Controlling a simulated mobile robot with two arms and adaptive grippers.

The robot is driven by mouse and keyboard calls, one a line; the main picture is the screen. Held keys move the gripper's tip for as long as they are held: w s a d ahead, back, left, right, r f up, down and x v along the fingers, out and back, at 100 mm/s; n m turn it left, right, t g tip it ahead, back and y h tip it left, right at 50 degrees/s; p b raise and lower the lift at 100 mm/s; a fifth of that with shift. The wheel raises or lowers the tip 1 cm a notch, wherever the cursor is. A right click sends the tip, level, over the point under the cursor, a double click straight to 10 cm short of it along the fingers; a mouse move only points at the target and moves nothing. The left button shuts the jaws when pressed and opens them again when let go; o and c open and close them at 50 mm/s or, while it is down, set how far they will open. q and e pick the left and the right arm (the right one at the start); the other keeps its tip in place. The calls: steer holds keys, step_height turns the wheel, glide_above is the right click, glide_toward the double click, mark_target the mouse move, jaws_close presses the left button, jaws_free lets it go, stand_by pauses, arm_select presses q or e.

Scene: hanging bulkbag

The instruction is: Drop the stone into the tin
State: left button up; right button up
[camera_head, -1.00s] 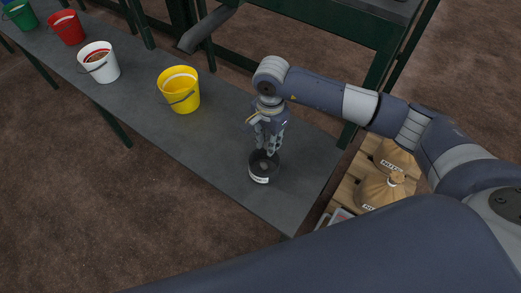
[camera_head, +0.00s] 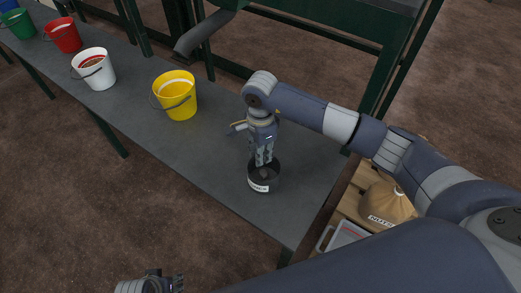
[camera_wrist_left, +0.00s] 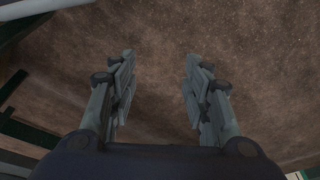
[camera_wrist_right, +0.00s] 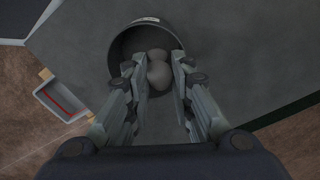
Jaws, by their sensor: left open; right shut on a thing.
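The tin (camera_head: 275,183) is a dark open can with a white label, upright on the bench near its right end. My right gripper (camera_head: 264,164) points down at the tin's mouth, fingertips about at its rim. In the right wrist view, my right gripper (camera_wrist_right: 158,72) is shut on a grey stone (camera_wrist_right: 158,78), which shows over the mouth of the tin (camera_wrist_right: 126,45). A second grey rounded lump (camera_wrist_right: 157,54) shows beyond it inside the tin. My left gripper (camera_head: 165,284) is at the bottom edge of the head view. In the left wrist view it is open and empty (camera_wrist_left: 158,65).
Yellow (camera_head: 176,100), white (camera_head: 98,75), red (camera_head: 66,38) and green (camera_head: 18,25) buckets stand along the grey bench (camera_head: 215,165). A sack (camera_head: 385,203) and a tray (camera_head: 345,235) are at the right. A green frame with a chute (camera_head: 205,38) stands behind.

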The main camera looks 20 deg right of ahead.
steer(key=shift+f+b, duration=0.45)
steer(key=shift+f, duration=0.45)
arm_select(q)
steer(key=shift+w+v, duration=0.2)
steer(key=shift+v, duration=0.65)
steer(key=shift+w+v, duration=0.2)
steer(key=shift+v, duration=0.65)
steer(key=shift+w+v, duration=0.2)
steer(key=shift+v, duration=0.6)
arm_select(e)
steer(key=shift+f, duration=0.25)
arm_select(q)
steer(key=shift+r, duration=0.15)
arm_select(e)
steer(key=o, duration=1)
step_height(320, 180, up, 12)
steer(key=shift+s, duration=0.1)
